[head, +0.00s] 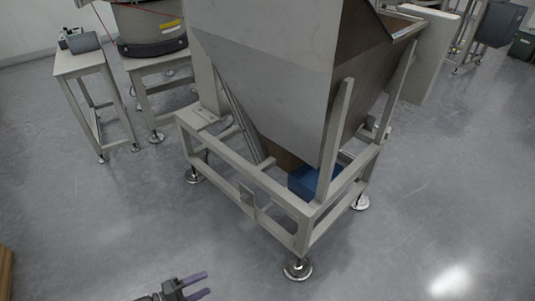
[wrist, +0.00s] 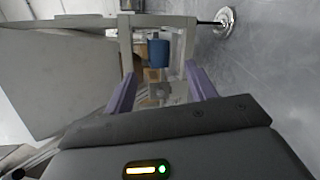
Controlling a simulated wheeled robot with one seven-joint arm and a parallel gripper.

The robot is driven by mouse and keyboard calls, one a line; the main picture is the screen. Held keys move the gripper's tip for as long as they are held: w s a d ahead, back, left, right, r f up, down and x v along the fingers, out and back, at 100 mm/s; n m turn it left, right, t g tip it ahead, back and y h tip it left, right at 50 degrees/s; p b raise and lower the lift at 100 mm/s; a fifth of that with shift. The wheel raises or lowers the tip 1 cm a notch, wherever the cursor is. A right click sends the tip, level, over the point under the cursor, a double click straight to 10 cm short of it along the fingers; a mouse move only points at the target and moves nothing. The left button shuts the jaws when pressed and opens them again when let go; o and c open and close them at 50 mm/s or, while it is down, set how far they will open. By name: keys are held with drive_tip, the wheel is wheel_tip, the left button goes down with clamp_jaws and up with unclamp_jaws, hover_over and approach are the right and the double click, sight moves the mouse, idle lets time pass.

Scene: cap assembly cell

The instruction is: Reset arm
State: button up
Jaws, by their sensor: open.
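My gripper (head: 198,285) shows at the bottom of the head view, with two purple fingers spread apart and nothing between them. It is in front of the hopper stand, over the floor. In the wrist view my gripper (wrist: 161,90) is also open, its fingers on either side of the picture's middle. Most of my arm is out of the head view.
A large grey hopper (head: 265,70) stands on a metal frame (head: 275,190) with round feet. A blue box (head: 303,181) sits low inside the frame, also in the wrist view (wrist: 159,53). A small table (head: 80,62) is at left. The floor at right is clear.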

drive_tip(key=w+d+r+m+g+y+p, duration=0.25)
drive_tip(key=d+r+p, duration=0.4)
drive_tip(key=r, duration=0.55)
drive_tip(key=w+d+r+m+g+y+p, duration=0.15)
drive_tip(key=w+d+r+g+p, duration=0.25)
drive_tip(key=d+r+p, duration=0.55)
drive_tip(key=w+d+r+m+g+y+p, duration=0.25)
drive_tip(key=w+r+g+p, duration=0.2)
drive_tip(key=r, duration=1.05)
drive_tip(key=s+d+r+m+t+y+p, duration=0.1)
drive_tip(key=d+r+p, duration=0.4)
drive_tip(key=r, duration=0.6)
drive_tip(key=s+d+r+m+t+y+p, duration=0.1)
drive_tip(key=s+d+r+t+y+p, duration=0.1)
drive_tip(key=d+r+p, duration=0.4)
drive_tip(key=s+d+r+m+t+y+p, duration=0.1)
drive_tip(key=s+d+r+p, duration=0.4)
drive_tip(key=r, duration=1.1)
drive_tip(key=d+t+y+p, duration=0.1)
drive_tip(key=y+p, duration=0.1)
drive_tip(key=p, duration=0.1)
drive_tip(key=shift+s+d+y+p, duration=0.15)
drive_tip(key=shift+s+y+p, duration=0.05)
drive_tip(key=shift+y+p, duration=0.15)
